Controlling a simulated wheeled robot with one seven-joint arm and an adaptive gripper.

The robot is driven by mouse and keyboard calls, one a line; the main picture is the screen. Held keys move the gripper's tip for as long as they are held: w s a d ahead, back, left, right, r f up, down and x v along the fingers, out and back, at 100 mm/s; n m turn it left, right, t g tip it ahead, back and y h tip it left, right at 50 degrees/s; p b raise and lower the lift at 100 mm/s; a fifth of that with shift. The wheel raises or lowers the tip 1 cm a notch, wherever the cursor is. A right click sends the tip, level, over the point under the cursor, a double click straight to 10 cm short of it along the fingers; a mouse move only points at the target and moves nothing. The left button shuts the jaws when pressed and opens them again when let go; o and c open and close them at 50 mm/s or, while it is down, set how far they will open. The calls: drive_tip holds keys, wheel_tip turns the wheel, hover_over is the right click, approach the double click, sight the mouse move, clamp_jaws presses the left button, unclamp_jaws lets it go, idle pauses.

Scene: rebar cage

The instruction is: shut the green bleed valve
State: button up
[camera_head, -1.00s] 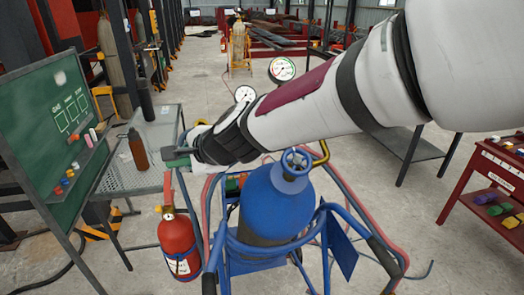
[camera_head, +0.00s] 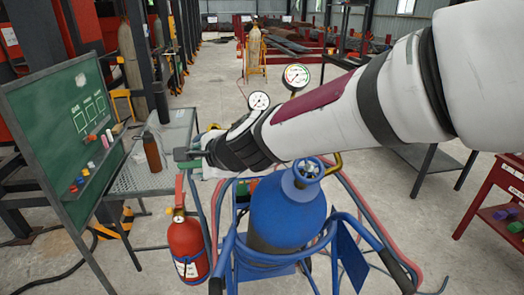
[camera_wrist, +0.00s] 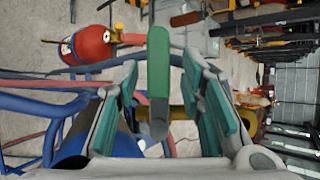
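A green lever with a grey end, which looks like the bleed valve handle (camera_wrist: 158,70), stands between my fingers in the wrist view. My gripper (camera_wrist: 165,105) is open, with one green-padded finger on each side of the lever and visible gaps to both pads. In the head view my gripper (camera_head: 190,158) reaches to the left of the blue cylinder (camera_head: 285,212), beside the gauges. A green piece shows at its tip there, but I cannot tell whether it is the handle or a pad. My arm and gripper hide the valve body.
A mesh table (camera_head: 160,178) with a brown bottle and a green board (camera_head: 75,120) stand farther left. A red rack (camera_head: 495,190) is at right.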

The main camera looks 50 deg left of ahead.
drive_tip(key=v, duration=1.2)
idle(0.5)
